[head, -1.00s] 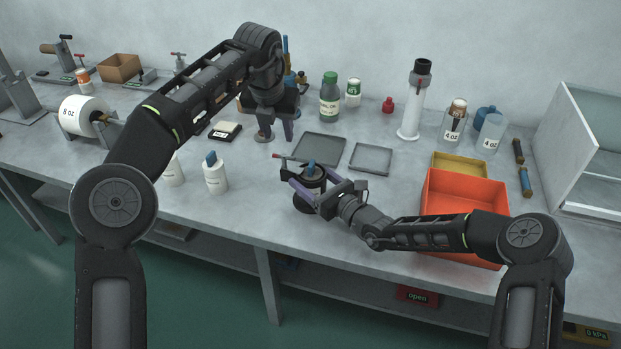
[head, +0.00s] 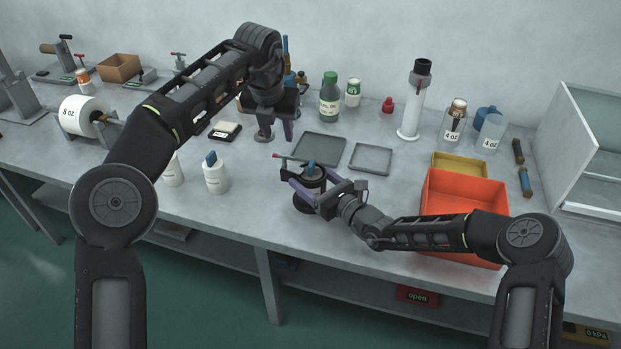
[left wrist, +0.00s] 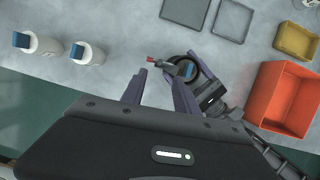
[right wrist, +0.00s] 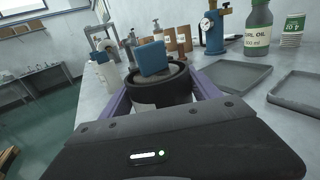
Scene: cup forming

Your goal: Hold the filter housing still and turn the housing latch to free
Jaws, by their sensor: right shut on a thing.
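The filter housing (head: 303,209) is a dark round body standing on the bench, with a pale label and a blue piece on top. My right gripper (head: 298,188) is shut around it; in the right wrist view (right wrist: 160,92) its purple fingers lie on both sides of the housing (right wrist: 160,95). The housing latch (head: 284,157) is a thin lever with a red tip, pointing left from the housing top; it also shows in the left wrist view (left wrist: 156,61). My left gripper (head: 281,130) is open and empty, above and behind the latch, apart from it.
Two white bottles with blue tops, one of them clear in front (head: 215,178), stand left of the housing. Two grey trays (head: 372,158) lie behind it. An orange bin (head: 465,195) stands to the right, close to my right arm. Bare bench lies between bottles and housing.

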